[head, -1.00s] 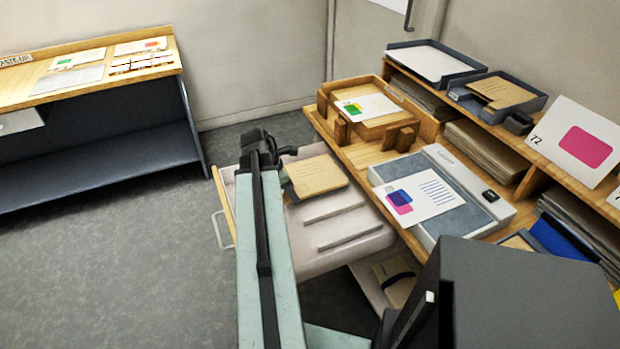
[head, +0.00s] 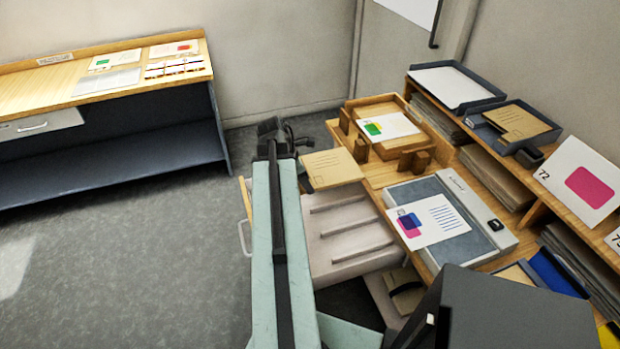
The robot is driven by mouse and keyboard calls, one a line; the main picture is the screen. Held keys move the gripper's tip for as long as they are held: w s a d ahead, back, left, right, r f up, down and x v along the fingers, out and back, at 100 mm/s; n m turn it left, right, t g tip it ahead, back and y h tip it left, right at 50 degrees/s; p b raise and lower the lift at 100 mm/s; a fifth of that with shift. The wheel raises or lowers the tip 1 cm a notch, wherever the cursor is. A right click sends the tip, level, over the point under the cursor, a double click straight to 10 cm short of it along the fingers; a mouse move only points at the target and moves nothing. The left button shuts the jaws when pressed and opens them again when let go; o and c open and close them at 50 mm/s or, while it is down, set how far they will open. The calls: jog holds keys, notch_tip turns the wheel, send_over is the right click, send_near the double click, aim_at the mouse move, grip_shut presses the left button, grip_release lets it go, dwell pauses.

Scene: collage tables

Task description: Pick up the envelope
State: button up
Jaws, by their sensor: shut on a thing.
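The tan envelope (head: 332,168) is at the end of my arm, over the far end of the open drawer (head: 345,235). My gripper (head: 300,165) is shut on its left edge. The fingertips are mostly hidden behind my wrist and arm. The envelope looks raised above the drawer floor, and the drawer's ribbed slots show bare below it.
The desk on the right holds a wooden tray (head: 378,103) with a printed card, and a grey scale-like device (head: 462,192) with a printed sheet. Another tan envelope (head: 517,122) lies in a dark shelf tray. A bench (head: 75,90) stands at left; the floor between is clear.

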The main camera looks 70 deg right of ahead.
jog(key=w+a, duration=0.7)
jog(key=w, duration=0.2)
jog(key=w+a, duration=0.4)
jog(key=w, duration=0.1)
jog(key=shift+w+a+f, duration=0.1)
jog(key=shift+w+a, duration=0.1)
jog(key=shift+a, duration=0.15)
